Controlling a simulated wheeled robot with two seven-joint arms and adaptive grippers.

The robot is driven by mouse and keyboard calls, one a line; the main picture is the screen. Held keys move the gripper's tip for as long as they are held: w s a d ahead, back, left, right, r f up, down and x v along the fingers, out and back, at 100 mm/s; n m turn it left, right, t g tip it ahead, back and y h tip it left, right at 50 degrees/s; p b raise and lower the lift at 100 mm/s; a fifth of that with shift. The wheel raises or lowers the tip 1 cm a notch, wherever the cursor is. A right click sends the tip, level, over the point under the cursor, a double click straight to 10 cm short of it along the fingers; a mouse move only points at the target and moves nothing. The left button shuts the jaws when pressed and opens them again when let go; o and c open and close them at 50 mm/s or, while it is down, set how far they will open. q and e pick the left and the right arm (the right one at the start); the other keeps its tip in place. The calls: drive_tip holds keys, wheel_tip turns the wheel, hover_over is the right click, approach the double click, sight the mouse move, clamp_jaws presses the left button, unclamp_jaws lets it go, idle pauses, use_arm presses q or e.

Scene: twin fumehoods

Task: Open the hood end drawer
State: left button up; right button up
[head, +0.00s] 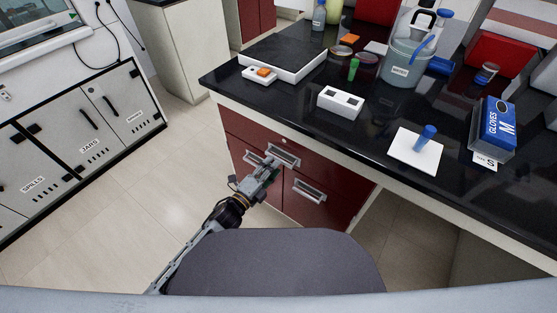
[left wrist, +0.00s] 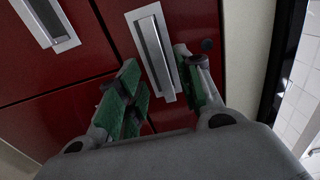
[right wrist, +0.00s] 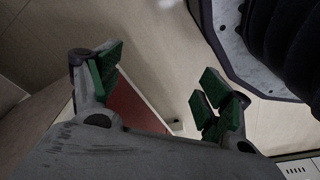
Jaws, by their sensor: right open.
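A dark red drawer cabinet (head: 237,131) stands under the end of the black bench. It has silver handles: one on an upper drawer (head: 283,155), one to its left (head: 253,159) and one lower right (head: 308,190). I cannot tell which front is the hood end drawer. The fronts look shut. My left gripper (head: 270,169) is at the upper handles. In the left wrist view its green-padded fingers are open on either side of a silver handle (left wrist: 153,48); contact is not clear. My right gripper (right wrist: 160,85) is open and empty, outside the head view.
The black bench top (head: 285,103) overhangs the cabinet and carries a white block (head: 340,103), a glove box (head: 498,129) and a white plate with a blue-topped item (head: 415,150). White labelled cabinets (head: 80,125) stand at left. The floor (head: 165,190) between is clear.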

sight(279, 159)
use_arm(q)
drive_tip(key=shift+x, duration=2.25)
drive_tip(key=shift+c, duration=0.4)
clamp_jaws()
